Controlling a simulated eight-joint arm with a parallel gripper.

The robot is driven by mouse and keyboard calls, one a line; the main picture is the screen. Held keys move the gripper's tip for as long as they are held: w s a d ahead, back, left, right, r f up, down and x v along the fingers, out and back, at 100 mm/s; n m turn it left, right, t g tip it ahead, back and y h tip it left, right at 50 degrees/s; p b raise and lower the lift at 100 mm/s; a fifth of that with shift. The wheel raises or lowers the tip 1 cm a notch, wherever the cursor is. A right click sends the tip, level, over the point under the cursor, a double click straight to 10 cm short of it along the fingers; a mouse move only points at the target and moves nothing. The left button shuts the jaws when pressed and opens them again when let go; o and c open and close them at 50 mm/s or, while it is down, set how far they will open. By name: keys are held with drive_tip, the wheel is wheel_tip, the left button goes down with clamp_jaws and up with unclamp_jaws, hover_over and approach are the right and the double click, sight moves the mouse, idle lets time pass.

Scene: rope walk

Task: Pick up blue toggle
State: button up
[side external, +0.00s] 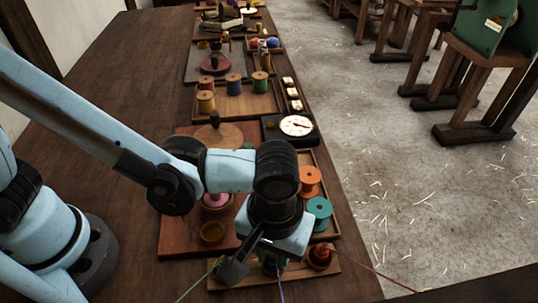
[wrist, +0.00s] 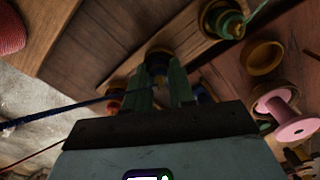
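The blue toggle (wrist: 158,62) sits in a brass-coloured cup on a wooden strip, with a dark blue cord (wrist: 70,112) running left from it in the wrist view. My gripper (wrist: 161,78) points down at it, its two fingers apart with the toggle between or just beyond their tips; contact cannot be told. In the side view my gripper (side external: 258,262) is low over the same strip (side external: 300,276) and mostly hides the blue toggle. A green toggle (wrist: 226,22) and a red toggle (side external: 320,256) stand on either side, each with its own cord.
A pink spool (wrist: 288,116) and a brass bowl (wrist: 262,56) are close by. An orange spool (side external: 310,181) and a teal spool (side external: 319,213) stand in a tray behind the red toggle. A dial scale (side external: 296,125) is farther back. The table's left side is bare.

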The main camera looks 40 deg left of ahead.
drive_tip(key=shift+r, duration=4)
